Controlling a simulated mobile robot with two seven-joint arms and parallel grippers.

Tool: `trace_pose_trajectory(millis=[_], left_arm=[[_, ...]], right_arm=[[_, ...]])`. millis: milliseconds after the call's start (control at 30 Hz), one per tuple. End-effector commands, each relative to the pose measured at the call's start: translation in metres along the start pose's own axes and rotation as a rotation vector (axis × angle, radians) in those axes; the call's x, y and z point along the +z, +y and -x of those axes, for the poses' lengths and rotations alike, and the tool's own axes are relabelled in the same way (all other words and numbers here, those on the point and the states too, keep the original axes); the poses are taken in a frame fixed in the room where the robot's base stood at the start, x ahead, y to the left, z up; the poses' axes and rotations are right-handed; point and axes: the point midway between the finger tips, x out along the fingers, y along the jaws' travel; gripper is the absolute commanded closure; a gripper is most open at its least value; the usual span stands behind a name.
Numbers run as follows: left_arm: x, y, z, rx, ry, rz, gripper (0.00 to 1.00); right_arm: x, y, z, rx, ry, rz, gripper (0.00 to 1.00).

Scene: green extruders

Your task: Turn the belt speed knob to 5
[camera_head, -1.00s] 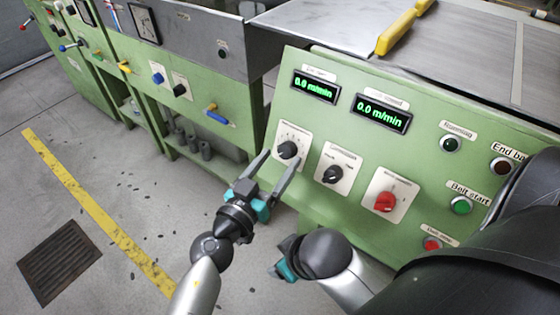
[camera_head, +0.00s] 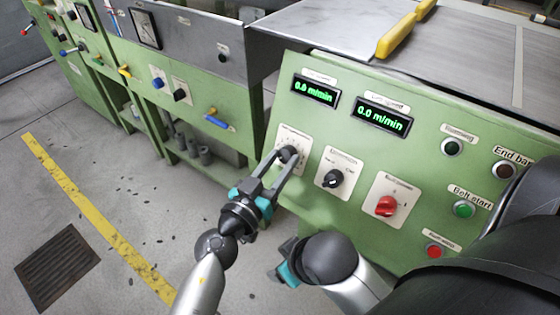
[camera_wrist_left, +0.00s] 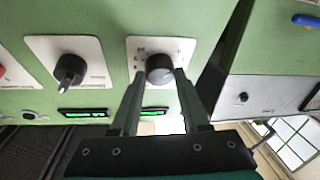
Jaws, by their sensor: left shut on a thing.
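The belt speed knob (camera_head: 289,153) is a small black knob on a white scale plate at the left of the green panel. My left gripper (camera_head: 287,156) is shut on it, one finger on each side. The left wrist view also shows the black knob (camera_wrist_left: 159,69) between the fingertips (camera_wrist_left: 157,76). The scale's numbers are too small to read. The two green displays, left (camera_head: 314,91) and right (camera_head: 382,116), appear to read 0.0 m/min. Part of my right gripper (camera_head: 287,271) shows low in front of the panel; its fingers are hidden.
To the right of the knob are a second black knob (camera_head: 333,178) and a red switch (camera_head: 386,206). A green button (camera_head: 464,209) and a red button (camera_head: 434,251) sit further right. My right arm covers the lower right.

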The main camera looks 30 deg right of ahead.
Motion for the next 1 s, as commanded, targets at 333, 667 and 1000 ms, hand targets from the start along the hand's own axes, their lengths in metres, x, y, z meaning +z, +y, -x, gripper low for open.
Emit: trace_pose_trajectory(millis=[333,667,1000], left_arm=[[0.0006,-0.0002,0.0003,0.0,-0.001,0.0,1.0],[0.0008,-0.0012,0.0003,0.02,0.002,-0.051,1.0],[0.0011,-0.0039,0.0006,0.102,0.012,-0.251,1.0]], right_arm=[[-0.0001,-0.0001,-0.0002,0.0,0.001,0.0,0.29],[0.0002,-0.0003,-0.0006,-0.001,0.0,0.0,0.29],[-0.0003,-0.0004,0.0012,-0.001,0.0,0.001,0.29]])
